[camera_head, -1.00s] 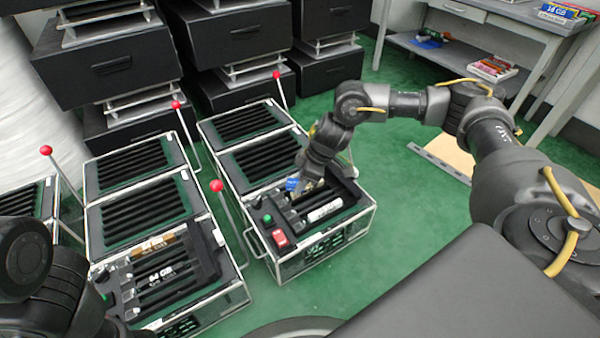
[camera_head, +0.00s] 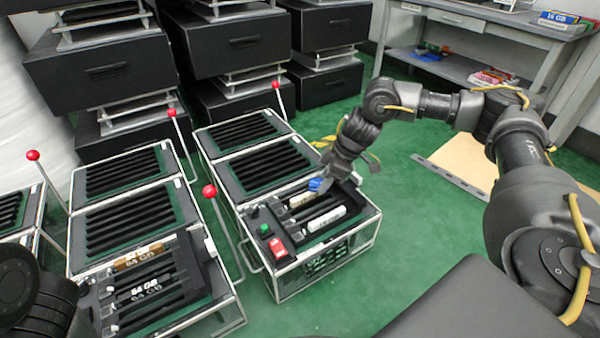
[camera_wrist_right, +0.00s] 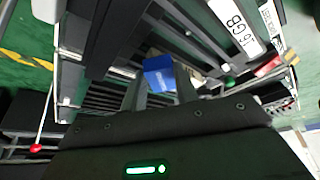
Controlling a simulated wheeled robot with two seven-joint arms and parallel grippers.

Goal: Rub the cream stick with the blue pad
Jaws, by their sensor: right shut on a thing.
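My right gripper (camera_head: 326,178) is shut on the blue pad (camera_head: 318,185) above the back right part of the nearest fixture on the right. The pad also shows between the fingers in the right wrist view (camera_wrist_right: 160,74). The cream stick (camera_head: 301,199) lies in a slot of that fixture, just below and left of the pad in the head view. I cannot tell whether pad and stick touch. A white labelled stick (camera_head: 327,218) lies in front of it. Only dark links of my left arm show at lower left; its gripper is out of view.
The fixture has a red switch (camera_head: 277,248) and a green button (camera_head: 265,229). A red-knobbed lever (camera_head: 209,191) stands to its left. Another fixture at left holds a brown stick (camera_head: 138,257) and a white stick. Green floor (camera_head: 420,250) is clear at right.

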